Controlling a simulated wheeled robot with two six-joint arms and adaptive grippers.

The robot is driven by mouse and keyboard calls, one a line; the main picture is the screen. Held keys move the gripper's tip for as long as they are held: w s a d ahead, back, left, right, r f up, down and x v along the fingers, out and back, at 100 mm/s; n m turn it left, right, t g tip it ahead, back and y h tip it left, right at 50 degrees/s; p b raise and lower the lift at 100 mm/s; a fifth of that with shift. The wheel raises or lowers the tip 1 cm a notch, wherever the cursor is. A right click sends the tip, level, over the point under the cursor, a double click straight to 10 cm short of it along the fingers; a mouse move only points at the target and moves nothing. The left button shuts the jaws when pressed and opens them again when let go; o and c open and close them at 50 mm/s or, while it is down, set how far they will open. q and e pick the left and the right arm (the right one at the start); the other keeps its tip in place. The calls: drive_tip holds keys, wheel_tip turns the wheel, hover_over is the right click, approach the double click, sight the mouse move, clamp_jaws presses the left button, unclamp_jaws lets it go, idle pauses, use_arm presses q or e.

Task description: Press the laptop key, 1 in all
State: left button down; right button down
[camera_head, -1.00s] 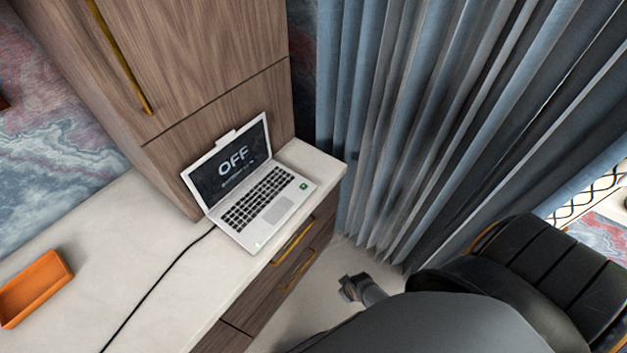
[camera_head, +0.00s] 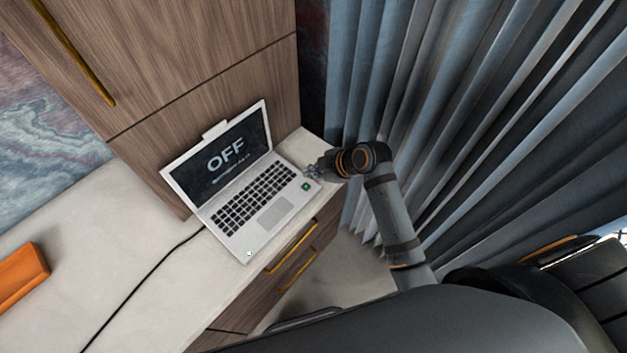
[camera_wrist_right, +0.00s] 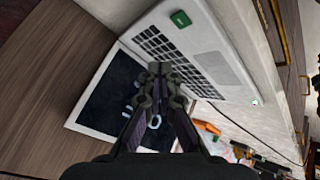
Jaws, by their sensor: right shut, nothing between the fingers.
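The open silver laptop (camera_head: 232,238) stands on the desk, its dark screen (camera_head: 222,165) reading "OFF". A green key (camera_head: 306,187) sits at the right end of the laptop's keyboard deck. In the right wrist view the green key (camera_wrist_right: 180,18) is near the top, beyond my fingertips and apart from them. My right gripper (camera_head: 311,171) is shut and empty, close to the laptop's right side near the green key. In the right wrist view its fingertips (camera_wrist_right: 160,69) appear together in front of the laptop. My left gripper is not in view.
An orange tray (camera_head: 22,278) lies at the left of the pale desk (camera_head: 130,262). A black cable (camera_head: 150,286) runs from the laptop across the desk. A wooden cabinet (camera_head: 150,130) rises behind the laptop, and curtains (camera_head: 450,110) hang to the right.

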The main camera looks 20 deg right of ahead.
drive_tip(key=r, duration=0.1)
drive_tip(key=w+r+n, duration=0.1)
drive_tip(key=r+n+y, duration=0.1)
drive_tip(key=shift+w+a, duration=0.15)
drive_tip(key=shift+a, duration=0.2)
drive_tip(key=b, duration=0.8)
hover_over(309, 187)
wheel_tip(309, 187, down, 8)
drive_tip(key=shift+a+r, duration=0.1)
drive_tip(key=shift+r, duration=0.1)
drive_tip(key=shift+f, duration=0.6)
drive_tip(key=shift+f, duration=0.4)
